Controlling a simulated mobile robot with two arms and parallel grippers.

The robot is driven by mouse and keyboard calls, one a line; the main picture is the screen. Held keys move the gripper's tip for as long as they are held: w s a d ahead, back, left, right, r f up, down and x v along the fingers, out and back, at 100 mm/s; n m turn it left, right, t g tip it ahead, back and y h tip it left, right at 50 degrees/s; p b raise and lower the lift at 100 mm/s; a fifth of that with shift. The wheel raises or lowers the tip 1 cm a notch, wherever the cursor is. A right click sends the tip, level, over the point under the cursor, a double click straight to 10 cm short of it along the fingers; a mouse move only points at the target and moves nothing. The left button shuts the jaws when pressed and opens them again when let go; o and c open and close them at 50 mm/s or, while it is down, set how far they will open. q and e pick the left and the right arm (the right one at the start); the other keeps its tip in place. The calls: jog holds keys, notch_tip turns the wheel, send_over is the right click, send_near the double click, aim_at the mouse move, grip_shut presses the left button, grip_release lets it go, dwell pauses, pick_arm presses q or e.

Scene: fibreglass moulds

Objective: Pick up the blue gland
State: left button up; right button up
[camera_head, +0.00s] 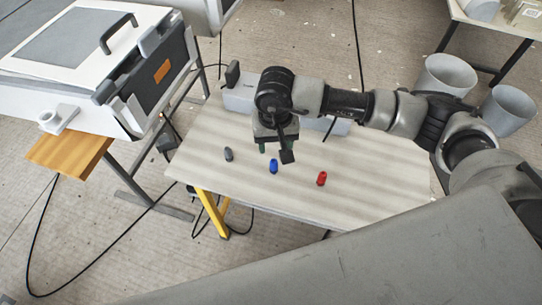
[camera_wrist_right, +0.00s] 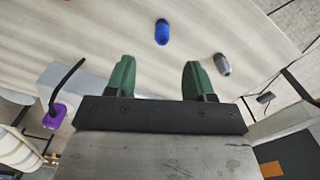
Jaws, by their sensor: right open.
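The blue gland (camera_head: 273,166) stands on the pale wooden table (camera_head: 370,190), between a grey gland (camera_head: 228,154) on the left and a red gland (camera_head: 321,178) on the right. My right gripper (camera_head: 275,150) is above the table, just behind the blue gland. In the right wrist view its two green fingers (camera_wrist_right: 156,80) are apart with nothing between them. There the blue gland (camera_wrist_right: 162,32) lies beyond the fingertips, roughly in line with the gap, and the grey gland (camera_wrist_right: 222,64) is to the right. My left gripper does not show.
A grey box (camera_head: 240,98) stands at the table's back edge, behind my right gripper. A white machine with a dark front panel (camera_head: 150,80) is to the left. Two grey bins (camera_head: 447,76) stand on the floor at the right. The table's right part is clear.

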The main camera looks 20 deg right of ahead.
aim_at(274, 161)
jog(key=f, duration=0.3)
jog(key=shift+s+f, duration=0.15)
jog(key=shift+s, duration=0.05)
jog(key=shift+w+a+f, duration=0.1)
jog(key=shift+f, duration=0.2)
notch_tip(274, 161, down, 4)
jog(key=shift+w+f+p, duration=0.15)
jog(key=shift+p, duration=0.35)
jog(key=shift+f, duration=0.25)
jog(key=shift+c, duration=0.6)
grip_shut()
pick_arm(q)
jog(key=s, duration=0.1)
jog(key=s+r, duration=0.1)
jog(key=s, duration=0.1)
pick_arm(e)
jog(key=shift+r, duration=0.1)
